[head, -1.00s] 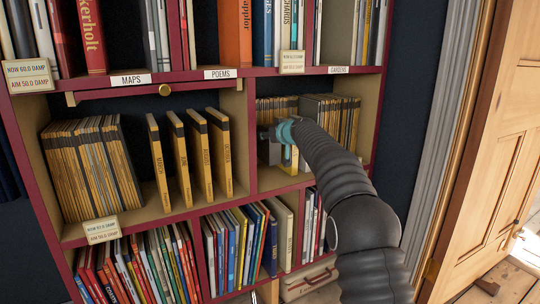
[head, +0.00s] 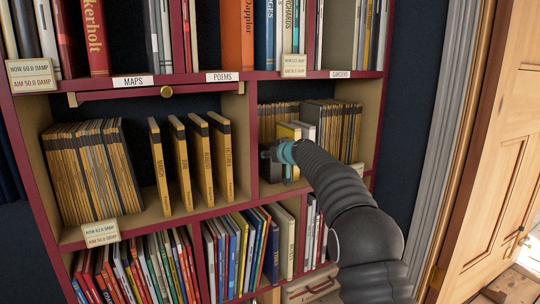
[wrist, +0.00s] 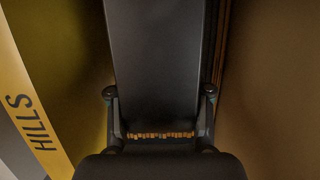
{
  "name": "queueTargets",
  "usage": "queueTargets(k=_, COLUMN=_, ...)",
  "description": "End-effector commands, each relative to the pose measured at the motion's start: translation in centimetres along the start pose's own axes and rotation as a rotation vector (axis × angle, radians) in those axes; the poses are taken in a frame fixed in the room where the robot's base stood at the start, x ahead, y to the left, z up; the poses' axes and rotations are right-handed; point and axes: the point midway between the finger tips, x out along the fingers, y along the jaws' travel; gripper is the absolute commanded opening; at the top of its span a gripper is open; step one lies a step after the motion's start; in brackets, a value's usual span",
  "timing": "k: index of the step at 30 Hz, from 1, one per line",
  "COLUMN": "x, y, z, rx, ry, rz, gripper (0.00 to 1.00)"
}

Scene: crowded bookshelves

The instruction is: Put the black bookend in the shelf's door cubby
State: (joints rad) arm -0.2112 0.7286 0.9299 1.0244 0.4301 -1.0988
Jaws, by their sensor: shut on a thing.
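The black bookend (wrist: 155,55) is a dark flat slab between the fingers of my gripper (wrist: 160,98) in the wrist view. My gripper is shut on it. In the head view my gripper (head: 272,155) is at the front left of the right middle cubby, with the dark bookend (head: 269,171) partly hidden beside it. The left middle cubby has a red door edge (head: 125,96) with a brass knob at its top, and its front is open. It holds a leaning stack of magazines (head: 85,170) and several spaced yellow-spined ones (head: 200,160).
Yellow-spined magazines (head: 345,130) fill the back and right of the right cubby. A yellow spine reading HILLS (wrist: 38,120) is close on the left in the wrist view. A red upright (head: 252,140) divides the cubbies. Gaps show between the spaced magazines.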

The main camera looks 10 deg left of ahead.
Motion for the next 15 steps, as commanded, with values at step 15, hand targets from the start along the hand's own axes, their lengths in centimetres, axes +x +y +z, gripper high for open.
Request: queueTargets(k=15, x=-0.08, y=0.00, z=-0.27, rx=-0.001, ry=0.000, rz=0.000, gripper=0.75)
